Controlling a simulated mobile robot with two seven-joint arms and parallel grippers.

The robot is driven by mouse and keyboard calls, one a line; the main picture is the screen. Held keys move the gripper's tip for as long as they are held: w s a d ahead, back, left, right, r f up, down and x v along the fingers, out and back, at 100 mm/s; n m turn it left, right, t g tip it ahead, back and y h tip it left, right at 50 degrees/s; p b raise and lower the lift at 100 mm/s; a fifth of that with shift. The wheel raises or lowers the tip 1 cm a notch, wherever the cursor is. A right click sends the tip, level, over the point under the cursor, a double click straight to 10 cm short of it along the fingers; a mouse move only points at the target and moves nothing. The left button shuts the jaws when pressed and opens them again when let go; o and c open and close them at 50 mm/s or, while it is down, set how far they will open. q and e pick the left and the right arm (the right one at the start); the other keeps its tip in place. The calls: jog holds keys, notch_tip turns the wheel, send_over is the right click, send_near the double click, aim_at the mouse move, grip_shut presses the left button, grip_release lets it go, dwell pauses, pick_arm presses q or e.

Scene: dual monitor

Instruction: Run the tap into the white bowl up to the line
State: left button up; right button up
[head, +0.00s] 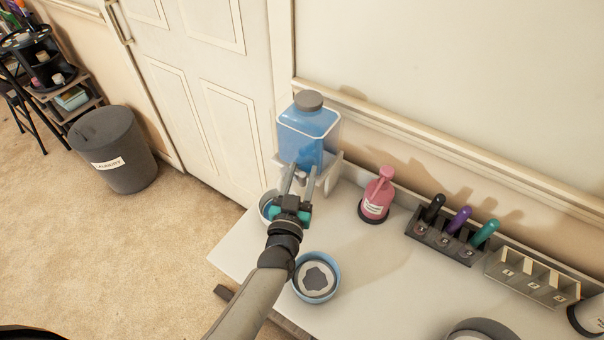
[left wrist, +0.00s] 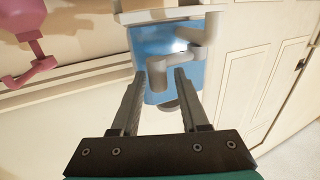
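A blue water tank (head: 306,125) with a grey cap stands on a white stand at the back left of the white table. Its grey tap (left wrist: 192,55) shows in the left wrist view, just beyond the fingertips. My left gripper (head: 299,172) is open and empty in front of the tank, its two fingers pointing at the tap; contact cannot be told. In the left wrist view the fingers (left wrist: 160,80) are clearly apart. My right gripper is not in view.
A blue bowl (head: 335,284) with a grey inside sits near the front edge, right of my arm. A pink pump bottle (head: 376,196), a dark rack (head: 445,244) of coloured handles and a beige divided holder (head: 528,276) line the back. A laundry bin (head: 115,150) stands on the floor.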

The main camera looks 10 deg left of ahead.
pick_arm(q)
jog(key=shift+o, duration=0.5)
jog(key=shift+s+f, duration=0.1)
jog(key=shift+s, duration=0.15)
jog(key=s+p, duration=0.1)
jog(key=s, duration=1.3)
jog(key=shift+s+a, duration=0.2)
jog(key=shift+s, duration=0.2)
